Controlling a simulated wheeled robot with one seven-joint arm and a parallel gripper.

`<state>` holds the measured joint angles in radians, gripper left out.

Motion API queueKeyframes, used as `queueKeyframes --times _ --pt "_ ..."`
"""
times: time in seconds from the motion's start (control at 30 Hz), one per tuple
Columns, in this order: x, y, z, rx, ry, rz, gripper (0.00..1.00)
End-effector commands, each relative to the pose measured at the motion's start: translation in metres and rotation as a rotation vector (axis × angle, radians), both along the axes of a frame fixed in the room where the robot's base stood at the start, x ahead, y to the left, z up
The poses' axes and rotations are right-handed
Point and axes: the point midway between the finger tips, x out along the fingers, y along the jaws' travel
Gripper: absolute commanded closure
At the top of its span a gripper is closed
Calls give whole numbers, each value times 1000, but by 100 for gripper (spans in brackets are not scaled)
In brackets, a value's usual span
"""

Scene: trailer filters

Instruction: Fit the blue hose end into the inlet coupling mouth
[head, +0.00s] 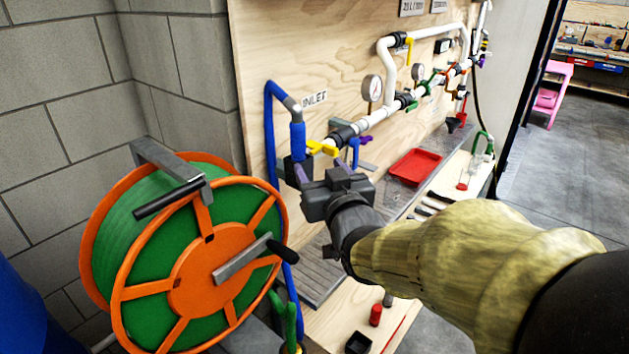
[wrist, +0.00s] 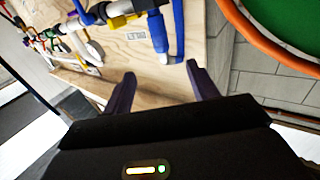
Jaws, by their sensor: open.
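The blue hose (head: 270,130) rises beside the plywood panel, bends over at a grey section (head: 291,104) and comes down as a thicker blue length (head: 298,141) below the INLET label. It also shows in the wrist view (wrist: 179,30). That length's lower end is by the black inlet coupling (head: 341,134) and a yellow valve handle (head: 322,148); my gripper partly covers the area, and I cannot tell whether the end sits in the mouth. My gripper (head: 323,168) is in front of the panel, just below the hose. Its dark fingers (wrist: 163,88) are spread, with nothing between them.
An orange and green hose reel (head: 200,260) stands close on the left. White pipework with gauges (head: 372,88) runs rightward along the panel. A red tray (head: 415,166) lies on the bench. Small items (head: 375,314) lie on the lower board. A grey block wall (head: 60,130) is behind.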

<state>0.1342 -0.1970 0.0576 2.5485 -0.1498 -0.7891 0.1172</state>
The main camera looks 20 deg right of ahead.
Motion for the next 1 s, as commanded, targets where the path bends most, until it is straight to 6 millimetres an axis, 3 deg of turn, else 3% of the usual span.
queueKeyframes --times 0.87,1.0 --pt "-7 0 0 0 1 -1 41" --pt "-5 -1 -13 1 51 -7 41"
